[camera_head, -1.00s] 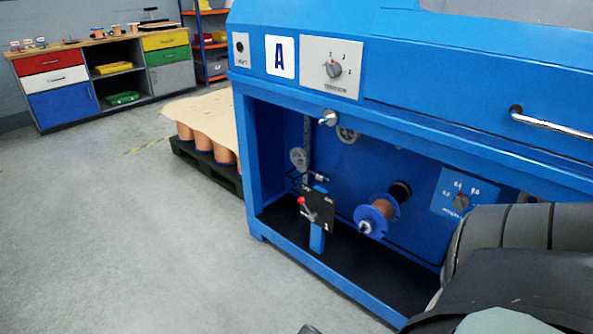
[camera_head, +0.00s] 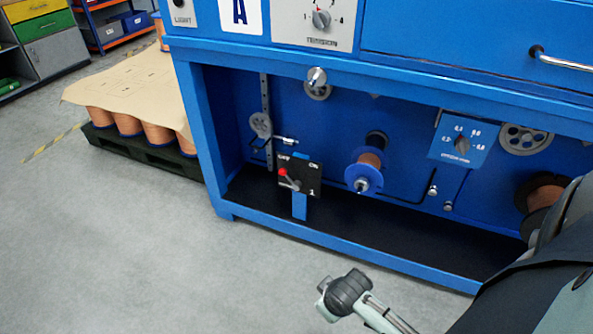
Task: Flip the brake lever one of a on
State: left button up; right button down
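The brake lever (camera_head: 289,179) is a short lever with a red knob on a black plate marked OFF at left, ON at right and 1 below. The plate stands on a blue post in the open lower bay of machine A. The red knob leans to the left, on the OFF side. What looks like my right gripper (camera_head: 335,298) shows at the bottom centre, in front of the machine's lower frame and apart from the lever. Its fingers are too unclear to tell open from shut. My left gripper is not in view.
A spool with blue flanges (camera_head: 364,172) sits right of the lever. A blue dial plate (camera_head: 462,140) and a copper spool (camera_head: 543,196) are farther right. The bay's blue lower rail (camera_head: 350,252) runs in front. A pallet of spools (camera_head: 150,155) stands left; grey floor is clear in front.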

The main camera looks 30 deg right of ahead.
aim_at(298, 184)
jog(key=i+j+z, duration=0.35)
jog(key=j+z, duration=0.15)
jog(key=j, duration=0.2)
jog(key=i+j+z, duration=0.15)
jog(key=j+z, duration=0.15)
jog(key=j, duration=0.15)
